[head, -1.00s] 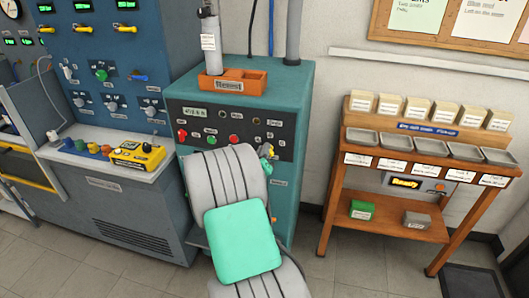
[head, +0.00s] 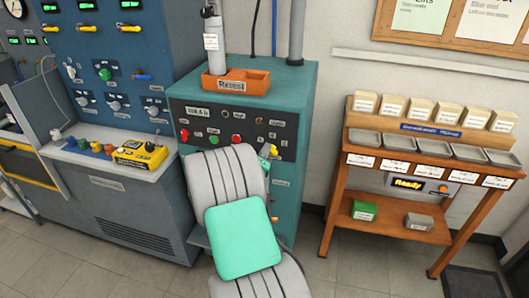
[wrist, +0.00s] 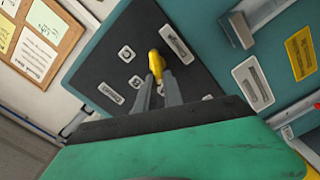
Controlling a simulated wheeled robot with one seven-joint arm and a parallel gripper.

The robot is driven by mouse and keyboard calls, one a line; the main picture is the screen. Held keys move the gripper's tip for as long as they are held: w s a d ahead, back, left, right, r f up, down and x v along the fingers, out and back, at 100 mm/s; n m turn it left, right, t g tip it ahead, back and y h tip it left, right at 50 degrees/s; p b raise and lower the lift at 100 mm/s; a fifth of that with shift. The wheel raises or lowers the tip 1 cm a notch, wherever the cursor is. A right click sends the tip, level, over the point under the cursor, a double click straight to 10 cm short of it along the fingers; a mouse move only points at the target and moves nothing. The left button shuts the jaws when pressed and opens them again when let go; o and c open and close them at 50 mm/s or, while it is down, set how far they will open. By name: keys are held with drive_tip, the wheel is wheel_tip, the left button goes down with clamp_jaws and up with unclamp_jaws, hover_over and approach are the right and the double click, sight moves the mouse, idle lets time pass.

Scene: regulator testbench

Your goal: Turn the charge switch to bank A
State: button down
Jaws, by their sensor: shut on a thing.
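The charge switch, a yellow lever knob (wrist: 155,62), sits on the dark panel (wrist: 125,45) of the teal cabinet. In the wrist view my gripper (wrist: 160,76) is shut on it, with the grey fingertips at the knob's near end. In the head view a yellow bit (head: 268,150) shows at the panel's right end, just past my arm, which hides most of the gripper and switch.
The teal cabinet (head: 294,85) carries an orange tray (head: 255,89) marked Retest with a grey cylinder (head: 213,40) standing in it. Red and green buttons are on its panel. A blue console (head: 120,215) stands left. A wooden rack (head: 340,170) stands right, with bare floor between.

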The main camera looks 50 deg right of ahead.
drive_tip(key=c, duration=1.5)
unclamp_jaws()
drive_tip(key=shift+o, duration=0.2)
drive_tip(key=shift+a, duration=0.1)
drive_tip(key=b+v, duration=0.1)
drive_tip(key=v, duration=0.6)
drive_tip(key=shift+s+a+b, duration=0.2)
drive_tip(key=shift+a+b, duration=0.1)
drive_tip(key=shift+b, duration=0.1)
